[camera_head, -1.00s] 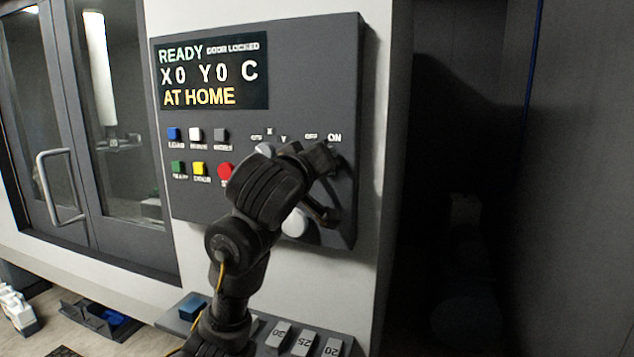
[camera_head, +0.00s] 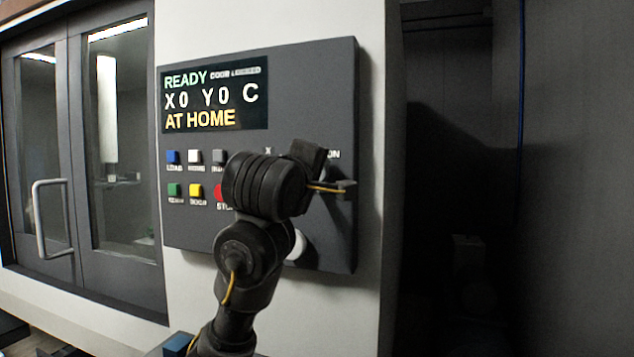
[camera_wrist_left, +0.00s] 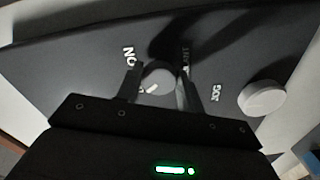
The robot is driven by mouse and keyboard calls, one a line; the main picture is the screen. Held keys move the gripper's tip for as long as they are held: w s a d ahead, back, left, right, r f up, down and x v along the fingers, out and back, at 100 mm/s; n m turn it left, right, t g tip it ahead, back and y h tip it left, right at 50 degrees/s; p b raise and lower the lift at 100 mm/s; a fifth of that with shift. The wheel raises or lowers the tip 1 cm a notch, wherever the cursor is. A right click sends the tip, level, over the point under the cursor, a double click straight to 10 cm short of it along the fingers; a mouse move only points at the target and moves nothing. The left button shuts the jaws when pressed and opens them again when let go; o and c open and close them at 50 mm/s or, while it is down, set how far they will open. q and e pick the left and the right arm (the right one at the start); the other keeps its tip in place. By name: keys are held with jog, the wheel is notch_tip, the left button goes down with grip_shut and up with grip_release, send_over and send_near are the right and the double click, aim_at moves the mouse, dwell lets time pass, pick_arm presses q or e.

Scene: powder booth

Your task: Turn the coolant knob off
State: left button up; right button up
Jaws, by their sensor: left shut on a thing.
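The coolant knob (camera_wrist_left: 158,79) is a round grey knob with a white pointer mark, seen between the fingers in the left wrist view. Its pointer slants toward the lower left there, near the ON lettering. My left gripper (camera_wrist_left: 160,74) is shut on the knob, one finger on each side. In the head view my left gripper (camera_head: 326,174) is at the right part of the control panel (camera_head: 300,90), and it hides the knob and most of its lettering. My right gripper is in neither view.
A larger white JOG knob (camera_wrist_left: 262,98) sits beside the gripper; it is partly hidden behind my arm in the head view (camera_head: 298,245). Coloured buttons, including a yellow one (camera_head: 195,190), line the panel's left. The machine door handle (camera_head: 45,218) is further left.

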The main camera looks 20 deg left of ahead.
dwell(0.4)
pick_arm(q)
jog(key=o, duration=1)
jog(key=shift+s+a+p, duration=0.2)
jog(key=shift+s+p, duration=1.8)
jog(key=shift+s, duration=0.7)
jog(key=shift+s+a+p, duration=0.15)
jog(key=shift+s+p, duration=1.85)
jog(key=shift+s, duration=0.7)
